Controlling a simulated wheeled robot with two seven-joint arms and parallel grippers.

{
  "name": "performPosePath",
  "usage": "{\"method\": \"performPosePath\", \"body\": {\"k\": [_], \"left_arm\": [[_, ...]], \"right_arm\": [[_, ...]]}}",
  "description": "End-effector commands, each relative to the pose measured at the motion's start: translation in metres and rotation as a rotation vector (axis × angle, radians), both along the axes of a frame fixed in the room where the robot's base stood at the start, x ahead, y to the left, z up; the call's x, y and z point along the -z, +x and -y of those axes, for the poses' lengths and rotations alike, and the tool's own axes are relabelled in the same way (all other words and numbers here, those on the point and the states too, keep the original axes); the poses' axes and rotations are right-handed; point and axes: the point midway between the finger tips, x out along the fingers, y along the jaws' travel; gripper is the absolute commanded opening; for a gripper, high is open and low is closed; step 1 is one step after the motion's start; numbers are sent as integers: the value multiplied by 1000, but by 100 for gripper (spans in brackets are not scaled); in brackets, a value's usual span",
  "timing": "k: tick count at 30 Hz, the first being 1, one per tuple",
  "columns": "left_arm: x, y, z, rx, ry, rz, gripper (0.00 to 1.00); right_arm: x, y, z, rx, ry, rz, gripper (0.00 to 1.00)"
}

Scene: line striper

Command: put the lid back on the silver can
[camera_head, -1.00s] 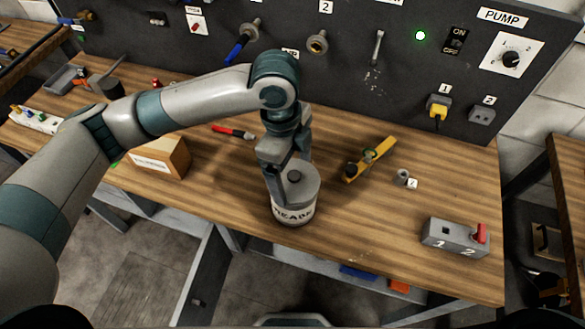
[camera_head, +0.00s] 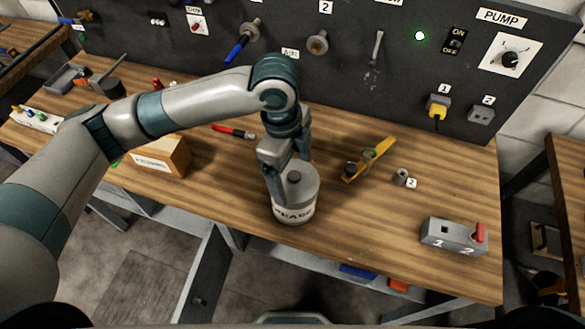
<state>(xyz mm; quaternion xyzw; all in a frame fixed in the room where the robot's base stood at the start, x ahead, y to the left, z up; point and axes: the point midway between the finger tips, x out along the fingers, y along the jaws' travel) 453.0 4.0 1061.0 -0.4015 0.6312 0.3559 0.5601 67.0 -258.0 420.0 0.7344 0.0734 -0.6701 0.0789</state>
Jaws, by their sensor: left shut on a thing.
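The silver can (camera_head: 295,213) stands upright near the front edge of the workbench, with a pale label band whose dark lettering is partly hidden. A grey round lid (camera_head: 306,186) with a dark knob sits at the can's top; I cannot tell whether it is fully seated. My left gripper (camera_head: 288,176) reaches down from above and is shut on the lid at its knob. Its fingers hide the left part of the lid. My right gripper is not in view.
A yellow tool (camera_head: 370,158) and a small grey cylinder (camera_head: 400,176) lie right of the can. A grey switch box (camera_head: 454,236) stands at the front right. A cardboard box (camera_head: 160,158) is at the left, a red-handled tool (camera_head: 235,131) behind. The bench (camera_head: 360,225) is clear just right of the can.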

Motion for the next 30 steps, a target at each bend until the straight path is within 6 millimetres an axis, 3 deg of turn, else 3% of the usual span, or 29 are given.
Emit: {"method": "performPosePath", "body": {"k": [30], "left_arm": [[0, 0, 0, 0, -1, 0, 66]], "right_arm": [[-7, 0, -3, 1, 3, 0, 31]]}}
